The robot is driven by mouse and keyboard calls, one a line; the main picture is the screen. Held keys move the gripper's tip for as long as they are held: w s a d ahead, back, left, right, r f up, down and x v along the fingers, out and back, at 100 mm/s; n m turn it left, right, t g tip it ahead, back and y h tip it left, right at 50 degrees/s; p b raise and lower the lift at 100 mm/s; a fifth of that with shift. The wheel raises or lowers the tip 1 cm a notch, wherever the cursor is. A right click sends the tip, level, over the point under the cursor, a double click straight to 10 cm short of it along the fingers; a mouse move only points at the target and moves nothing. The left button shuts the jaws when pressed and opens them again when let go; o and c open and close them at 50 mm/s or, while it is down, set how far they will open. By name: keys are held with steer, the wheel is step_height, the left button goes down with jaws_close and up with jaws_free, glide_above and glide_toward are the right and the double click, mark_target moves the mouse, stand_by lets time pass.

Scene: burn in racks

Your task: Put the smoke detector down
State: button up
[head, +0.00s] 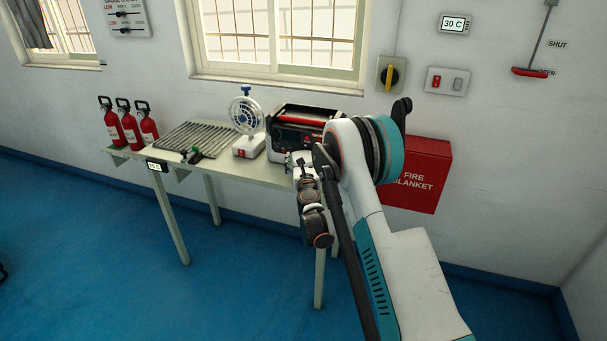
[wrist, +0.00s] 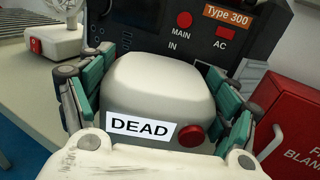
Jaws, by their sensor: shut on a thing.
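The smoke detector (wrist: 160,85) is a white rounded block with a "DEAD" label and a red button on its near face. It fills the middle of the wrist view. My gripper (wrist: 152,98) is shut on it, with teal-padded fingers along its left and right sides. In the head view my gripper is largely hidden by my arm at the right end of the table (head: 232,169). The detector is in front of the dark "Type 300" unit (wrist: 215,50). I cannot tell whether its underside touches the table.
The Type 300 unit (head: 292,135) stands at the table's right end, with a white fan (head: 246,112) left of it. A slatted rack (head: 195,138) and red extinguishers (head: 130,128) are further left. A red fire blanket box (head: 425,175) hangs on the wall at right.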

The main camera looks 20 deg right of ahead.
steer(key=shift+f+b, duration=0.75)
steer(key=shift+f, duration=1.4)
steer(key=shift+f, duration=0.1)
steer(key=o, duration=1.1)
